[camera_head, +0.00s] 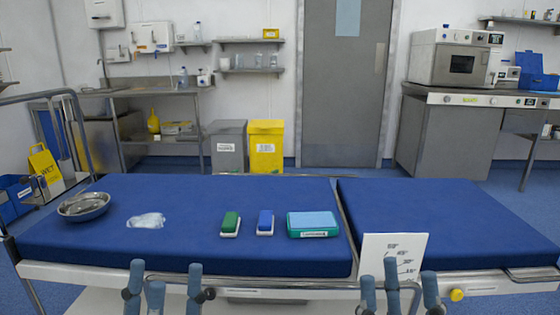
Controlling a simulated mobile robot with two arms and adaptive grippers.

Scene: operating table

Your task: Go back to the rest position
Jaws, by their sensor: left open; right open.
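My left gripper (165,283) is at the bottom edge, left of the middle. Its blue-grey fingers stand apart with nothing between them. My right gripper (401,291) is at the bottom edge, right of the middle, also with its fingers apart and empty. Both are in front of the near edge of the operating table (180,195), apart from the objects on it. The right gripper overlaps the lower part of a white card with printed marks (393,254) at the table's front.
On the blue table lie a metal bowl (84,207), a clear plastic bag (146,220), a green-topped block (230,224), a blue-topped block (265,223) and a green box with a light blue top (313,223). The right table section (440,210) is bare. Bed rails line the front.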

